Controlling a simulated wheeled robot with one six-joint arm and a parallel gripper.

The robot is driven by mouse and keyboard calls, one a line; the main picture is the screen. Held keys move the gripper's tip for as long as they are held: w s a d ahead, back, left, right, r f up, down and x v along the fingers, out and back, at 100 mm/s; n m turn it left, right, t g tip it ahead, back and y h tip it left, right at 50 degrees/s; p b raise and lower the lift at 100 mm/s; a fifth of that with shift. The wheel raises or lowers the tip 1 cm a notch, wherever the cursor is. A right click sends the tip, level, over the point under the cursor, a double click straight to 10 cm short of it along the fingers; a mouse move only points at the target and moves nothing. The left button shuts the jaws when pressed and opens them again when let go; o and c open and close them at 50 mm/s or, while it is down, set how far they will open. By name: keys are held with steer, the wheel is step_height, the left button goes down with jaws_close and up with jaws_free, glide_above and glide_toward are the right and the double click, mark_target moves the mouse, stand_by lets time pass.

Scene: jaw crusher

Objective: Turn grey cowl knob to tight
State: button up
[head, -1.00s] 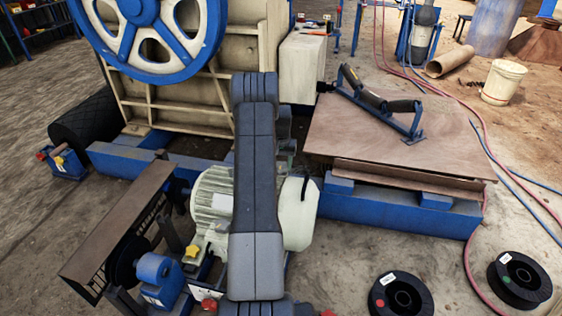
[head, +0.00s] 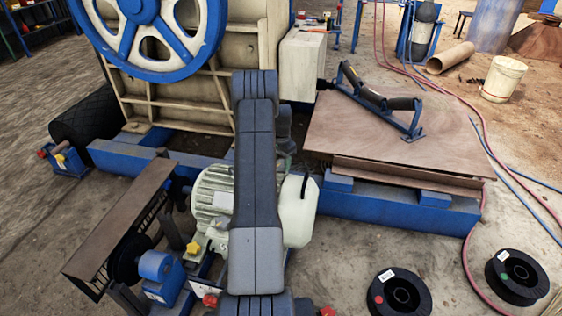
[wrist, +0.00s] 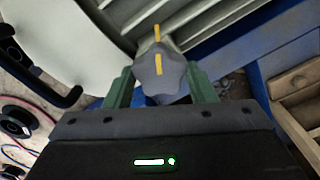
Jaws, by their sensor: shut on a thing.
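The grey cowl knob (wrist: 160,80) is a lobed star knob with a yellow line on its face. In the wrist view it sits between the green fingers of my gripper (wrist: 161,88), which is shut on it. A second yellow mark (wrist: 157,33) lies on the part just beyond the knob, and the two lines look nearly in line. A pale cowl (wrist: 60,40) fills the upper left of the wrist view, with ribbed fins at the top. In the head view my arm hides the knob and gripper; the motor (head: 213,195) and pale cowl (head: 299,212) show beside the arm.
A brown guard (head: 120,215) stands further left. A wooden board (head: 380,145) with a blue-handled frame lies right. Black spools (head: 399,294) lie on the floor at lower right.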

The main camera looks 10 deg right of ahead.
stand_by(0.3)
steer(key=o, duration=1)
steer(key=shift+r, duration=0.1)
step_height(320, 180, up, 14)
steer(key=p, duration=0.3)
steer(key=shift+f, duration=0.2)
steer(key=shift+f, duration=0.1)
step_height(320, 180, down, 14)
steer(key=b, duration=0.3)
steer(key=shift+r, duration=0.2)
